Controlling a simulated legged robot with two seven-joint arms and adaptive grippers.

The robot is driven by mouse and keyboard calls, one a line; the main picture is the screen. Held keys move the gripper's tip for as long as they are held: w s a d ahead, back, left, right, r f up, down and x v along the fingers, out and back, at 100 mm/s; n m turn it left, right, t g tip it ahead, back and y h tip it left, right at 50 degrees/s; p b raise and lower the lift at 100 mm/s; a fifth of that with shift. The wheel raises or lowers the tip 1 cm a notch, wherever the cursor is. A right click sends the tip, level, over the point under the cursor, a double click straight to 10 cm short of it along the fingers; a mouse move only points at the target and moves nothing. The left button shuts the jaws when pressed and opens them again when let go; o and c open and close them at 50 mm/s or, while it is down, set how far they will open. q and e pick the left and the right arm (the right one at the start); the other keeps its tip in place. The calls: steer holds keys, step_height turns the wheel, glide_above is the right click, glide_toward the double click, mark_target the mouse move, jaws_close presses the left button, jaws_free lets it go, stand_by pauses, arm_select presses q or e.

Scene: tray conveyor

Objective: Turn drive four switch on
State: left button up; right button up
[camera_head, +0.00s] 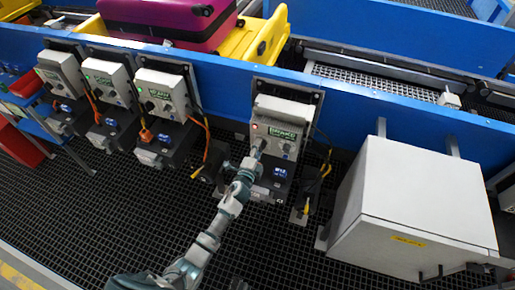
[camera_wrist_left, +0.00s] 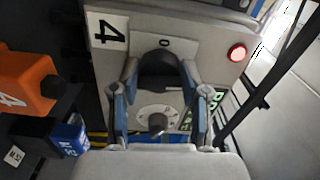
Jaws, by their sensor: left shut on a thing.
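The drive four control box (camera_head: 287,107) is pale grey and fixed to the blue conveyor side. Its panel (camera_wrist_left: 208,32) carries a "4" label and a lit red lamp (camera_wrist_left: 237,52). The black switch knob (camera_wrist_left: 158,63) is below a "0" mark in the left wrist view. My left gripper (camera_wrist_left: 160,92) has a finger on each side of the knob and is shut on it. In the head view the gripper (camera_head: 257,148) reaches the left part of the box front and hides the knob. My right gripper is not in view.
Three similar boxes (camera_head: 162,93) with green lamps stand to the left. A large grey cabinet (camera_head: 410,205) is close on the right. An orange part marked 4 (camera_wrist_left: 25,82) and a second, grey dial (camera_wrist_left: 157,118) are near the gripper. Cables hang beside the box.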

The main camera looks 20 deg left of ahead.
arm_select(q)
steer(key=shift+d+m, duration=0.15)
steer(key=shift+m, duration=0.45)
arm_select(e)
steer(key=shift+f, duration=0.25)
arm_select(q)
steer(key=shift+f, duration=0.15)
steer(key=o, duration=1)
steer(key=shift+d, duration=0.1)
steer(key=shift+o, duration=0.7)
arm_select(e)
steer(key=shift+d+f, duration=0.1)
arm_select(q)
steer(key=s, duration=1.2)
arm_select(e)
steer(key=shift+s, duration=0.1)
arm_select(q)
steer(key=shift+a, duration=0.2)
